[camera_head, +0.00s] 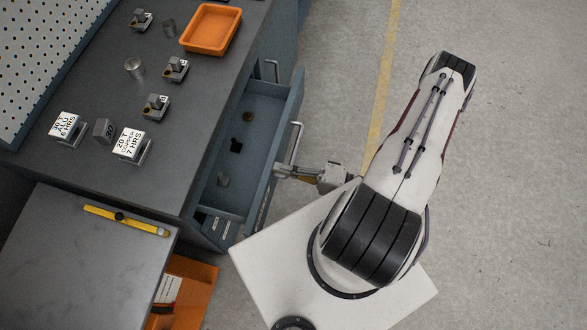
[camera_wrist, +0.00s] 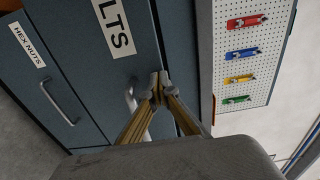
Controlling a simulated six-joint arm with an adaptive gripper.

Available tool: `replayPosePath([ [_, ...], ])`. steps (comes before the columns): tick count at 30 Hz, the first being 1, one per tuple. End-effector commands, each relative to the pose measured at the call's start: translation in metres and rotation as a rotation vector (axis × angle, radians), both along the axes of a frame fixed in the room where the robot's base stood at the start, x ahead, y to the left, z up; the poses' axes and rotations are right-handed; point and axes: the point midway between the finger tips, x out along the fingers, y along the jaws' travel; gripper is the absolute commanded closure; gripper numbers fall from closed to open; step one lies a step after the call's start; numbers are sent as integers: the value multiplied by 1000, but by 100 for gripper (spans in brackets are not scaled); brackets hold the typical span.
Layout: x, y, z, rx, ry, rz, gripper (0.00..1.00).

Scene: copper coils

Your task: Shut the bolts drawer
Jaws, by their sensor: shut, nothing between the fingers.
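The bolts drawer (camera_head: 263,108) is pulled out from the grey bench in the head view, with a few small dark and grey items inside. Its front panel (camera_wrist: 95,45) fills much of the wrist view, with a label ending in "LTS"; the rest of the word is cut off. Its bar handle (camera_head: 296,143) is on the outer face and also shows in the wrist view (camera_wrist: 130,98). My gripper (camera_head: 279,170) is shut and empty at the drawer front, beside the handle. Its fingertips (camera_wrist: 158,82) look close to the panel; contact cannot be told.
A drawer labelled "HEX NUTS" (camera_wrist: 42,90) is beside it. The bench top (camera_head: 205,120) carries an orange tray (camera_head: 211,28) and several small blocks and signs. A side table (camera_head: 80,255) with a yellow level and an orange bin (camera_head: 192,290) stand nearby. Open floor (camera_head: 510,150) lies right.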

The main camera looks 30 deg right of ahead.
Motion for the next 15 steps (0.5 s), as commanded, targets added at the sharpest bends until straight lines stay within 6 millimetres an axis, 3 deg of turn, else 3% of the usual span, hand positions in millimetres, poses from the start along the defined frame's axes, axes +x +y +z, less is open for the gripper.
replayPosePath([
  [15,37,39,0,-1,1,5,100],
])
